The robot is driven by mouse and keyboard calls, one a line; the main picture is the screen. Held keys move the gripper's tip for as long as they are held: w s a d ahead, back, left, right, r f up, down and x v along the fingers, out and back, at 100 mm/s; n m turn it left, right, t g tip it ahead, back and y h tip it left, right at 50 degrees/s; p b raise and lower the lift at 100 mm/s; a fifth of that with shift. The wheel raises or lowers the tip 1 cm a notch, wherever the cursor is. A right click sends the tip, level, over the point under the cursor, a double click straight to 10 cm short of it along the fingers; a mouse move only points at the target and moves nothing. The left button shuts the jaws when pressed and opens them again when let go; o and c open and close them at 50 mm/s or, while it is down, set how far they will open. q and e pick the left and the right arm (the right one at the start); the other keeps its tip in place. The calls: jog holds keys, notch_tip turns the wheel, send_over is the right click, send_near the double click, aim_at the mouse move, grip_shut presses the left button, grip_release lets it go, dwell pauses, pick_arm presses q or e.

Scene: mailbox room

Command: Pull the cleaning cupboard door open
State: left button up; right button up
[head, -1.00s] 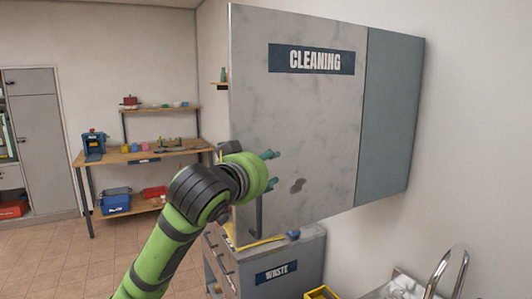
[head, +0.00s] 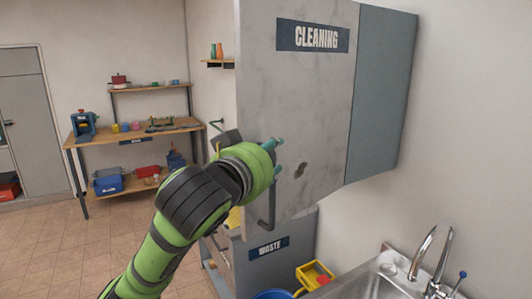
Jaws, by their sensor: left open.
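The cleaning cupboard door (head: 322,110) is a grey mottled panel with a dark CLEANING label (head: 313,36). It stands swung out from the blue-grey cupboard body (head: 381,100), its labelled face towards me. A dark bar handle (head: 270,207) is low near the door's left edge. My left gripper (head: 276,156) has its teal fingers apart, just above the handle and in front of the door face. I cannot tell whether they touch the door. The wrist hides part of the door's left edge. The cupboard's inside is hidden. My right gripper is out of view.
A WASTE cabinet (head: 284,270) stands below the door. A sink (head: 390,285) with a tap and a yellow caddy (head: 313,275) are at lower right. A workbench (head: 134,135) stands at the back left. The tiled floor (head: 60,245) at left is clear.

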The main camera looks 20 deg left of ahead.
pick_arm(q)
jog(key=shift+s+d, duration=0.45)
jog(key=shift+s, duration=0.2)
